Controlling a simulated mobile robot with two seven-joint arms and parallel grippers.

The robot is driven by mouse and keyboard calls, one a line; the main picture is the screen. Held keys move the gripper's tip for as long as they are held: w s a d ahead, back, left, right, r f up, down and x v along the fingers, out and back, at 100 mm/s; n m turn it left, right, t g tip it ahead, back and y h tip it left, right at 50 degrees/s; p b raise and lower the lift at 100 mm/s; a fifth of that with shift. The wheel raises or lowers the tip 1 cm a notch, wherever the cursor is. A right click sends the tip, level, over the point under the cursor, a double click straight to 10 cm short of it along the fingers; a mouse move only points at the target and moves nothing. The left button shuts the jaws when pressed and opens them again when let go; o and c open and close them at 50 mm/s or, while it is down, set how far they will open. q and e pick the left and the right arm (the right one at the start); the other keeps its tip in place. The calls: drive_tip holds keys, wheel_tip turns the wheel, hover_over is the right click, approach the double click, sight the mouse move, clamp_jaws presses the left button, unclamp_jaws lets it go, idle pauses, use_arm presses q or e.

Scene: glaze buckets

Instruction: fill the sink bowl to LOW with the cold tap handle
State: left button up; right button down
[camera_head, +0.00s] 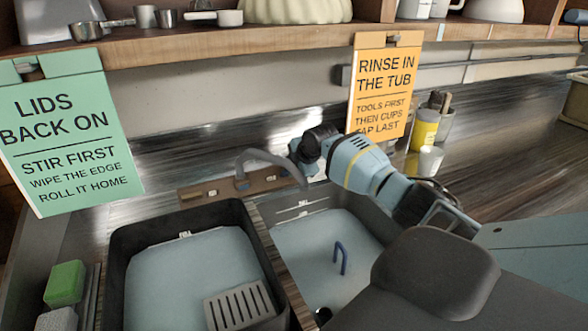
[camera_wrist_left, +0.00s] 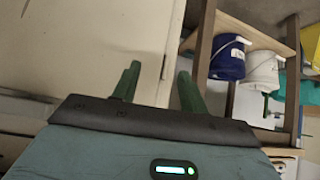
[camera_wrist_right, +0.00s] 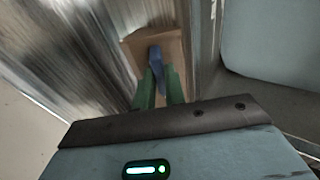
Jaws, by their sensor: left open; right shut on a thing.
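The cold tap handle (camera_wrist_right: 155,54) is blue and stands on a wooden block (camera_wrist_right: 181,49) in the right wrist view. My right gripper (camera_wrist_right: 159,82) is shut on its near end, green fingers on either side. In the head view my right arm reaches over the sink bowl (camera_head: 318,262) towards the tap; handle and fingertips are hidden there. The grey curved spout (camera_head: 268,156) ends at the bowl's back corner. The bowl has a pale blue inside and small white marks on its back wall; I cannot tell the water level. My left gripper (camera_wrist_left: 158,82) is open and empty, away from the sink.
A dark tub (camera_head: 125,240) with a grey slotted piece (camera_head: 238,306) is left of the bowl. A blue hook-shaped thing (camera_head: 341,257) is in the bowl. A yellow container (camera_head: 424,130) stands behind right. The left wrist view shows blue (camera_wrist_left: 228,62) and white (camera_wrist_left: 262,72) buckets.

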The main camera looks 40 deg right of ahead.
idle(0.4)
drive_tip(key=c, duration=1.5)
unclamp_jaws()
drive_tip(key=shift+o, duration=0.2)
